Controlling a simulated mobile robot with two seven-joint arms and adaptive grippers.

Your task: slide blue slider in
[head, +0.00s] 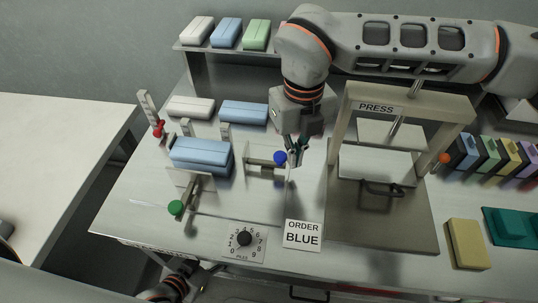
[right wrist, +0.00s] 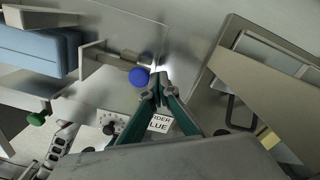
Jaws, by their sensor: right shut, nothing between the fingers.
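The blue slider's round knob (head: 280,158) sits at the right end of a short metal bar on the steel table, just left of the press. It also shows in the right wrist view (right wrist: 139,77), with its bar running left to a metal plate. My right gripper (head: 293,161) points down just right of the knob, shut and empty. Its fingertips (right wrist: 157,88) are together, close beside the knob; I cannot tell whether they touch it. Part of my left arm shows at the lower left of the head view, but its gripper does not.
A light-blue block (head: 202,155) rests on a holder at the left, with a green knob (head: 175,208) in front and a red knob (head: 158,129) behind. The press frame (head: 337,140) stands close on the right. An "ORDER BLUE" card (head: 302,235) and a dial (head: 244,239) are in front.

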